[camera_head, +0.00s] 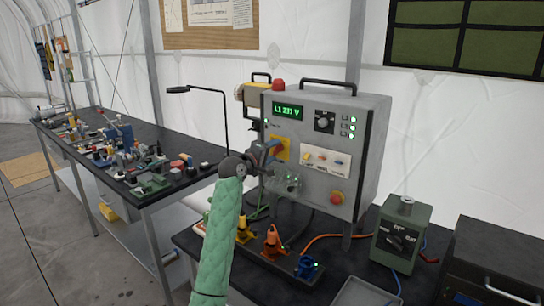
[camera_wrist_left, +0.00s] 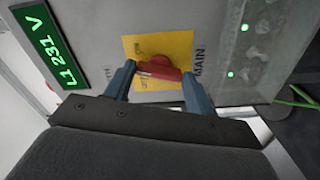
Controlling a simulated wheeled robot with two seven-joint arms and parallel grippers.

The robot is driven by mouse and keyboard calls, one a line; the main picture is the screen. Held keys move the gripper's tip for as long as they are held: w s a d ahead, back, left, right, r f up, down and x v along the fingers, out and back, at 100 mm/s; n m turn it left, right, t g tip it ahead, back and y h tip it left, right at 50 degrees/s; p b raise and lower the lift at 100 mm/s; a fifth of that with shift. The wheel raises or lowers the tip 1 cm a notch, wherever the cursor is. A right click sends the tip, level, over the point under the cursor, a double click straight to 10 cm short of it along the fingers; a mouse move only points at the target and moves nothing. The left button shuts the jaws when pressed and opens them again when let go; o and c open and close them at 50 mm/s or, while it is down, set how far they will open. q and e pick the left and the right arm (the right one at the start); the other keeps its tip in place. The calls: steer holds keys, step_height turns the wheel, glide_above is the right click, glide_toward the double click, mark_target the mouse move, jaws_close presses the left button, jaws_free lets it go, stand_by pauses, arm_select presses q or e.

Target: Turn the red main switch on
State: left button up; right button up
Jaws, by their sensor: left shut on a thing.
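The red main switch (camera_wrist_left: 160,68) sits on a yellow plate (camera_wrist_left: 178,45) marked MAIN, on the front of a grey control box (camera_head: 365,115). In the left wrist view its red handle lies between the two blue fingers of my left gripper (camera_wrist_left: 158,82), which is shut on it. In the head view my left gripper (camera_head: 268,152) reaches the yellow plate (camera_head: 285,150) from the left and hides most of the switch. The handle looks roughly crosswise to the plate's lettering; its exact setting is unclear. My right gripper is not in view.
The box has a lit green display (camera_head: 288,111), a black knob (camera_head: 324,122) and a red button (camera_head: 337,197). Coloured plugs (camera_head: 273,241) stand below it. A green box (camera_head: 402,236) stands right. A cluttered bench (camera_head: 150,195) is at left.

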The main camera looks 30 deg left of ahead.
arm_select(q)
steer(key=m, duration=0.2)
steer(key=m+b, duration=0.1)
steer(key=m, duration=0.1)
steer(key=shift+f, duration=0.3)
steer(key=shift+m+b, duration=0.3)
steer(key=shift+m, duration=0.5)
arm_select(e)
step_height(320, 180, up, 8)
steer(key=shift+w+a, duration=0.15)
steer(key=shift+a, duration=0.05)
arm_select(q)
steer(key=o, duration=1)
steer(key=shift+r, duration=0.15)
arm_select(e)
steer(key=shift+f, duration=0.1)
arm_select(q)
steer(key=shift+s, duration=0.1)
steer(key=shift+s, duration=0.25)
steer(key=shift+s+a+b, duration=0.15)
steer(key=shift+s+b, duration=0.45)
steer(key=shift+s, duration=1.2)
steer(key=shift+s+a+b, duration=0.15)
steer(key=shift+s+b, duration=0.4)
steer(key=shift+s, duration=1.2)
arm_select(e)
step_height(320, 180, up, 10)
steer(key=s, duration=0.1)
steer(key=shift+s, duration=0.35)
